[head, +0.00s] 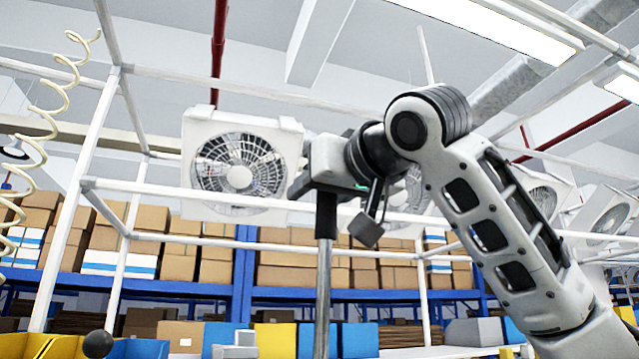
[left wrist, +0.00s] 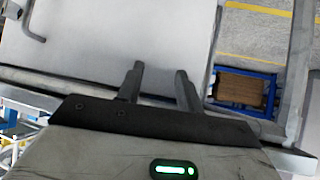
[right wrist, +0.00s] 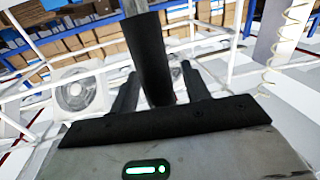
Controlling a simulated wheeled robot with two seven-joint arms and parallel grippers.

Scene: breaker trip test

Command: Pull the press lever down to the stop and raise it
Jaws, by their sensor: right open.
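The press lever (head: 324,275) stands upright in the head view, a grey rod with a black grip at its top. My right gripper (head: 308,178) is at the top of the lever. In the right wrist view, the black grip (right wrist: 150,60) rises between the two fingers of my right gripper (right wrist: 159,72), which are open around it. I cannot tell whether a finger touches the grip. The lever's lower end is out of view. My left gripper (left wrist: 160,70) is open and empty over a pale grey surface (left wrist: 125,35); it does not show in the head view.
White frame bars (head: 140,190) cross behind the lever. Blue shelving (head: 243,270) with cartons and white fans (head: 240,165) stand farther back. A coiled cream hose (head: 45,115) hangs at left. A black ball (head: 98,344) and several coloured bins (head: 275,340) show along the bottom.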

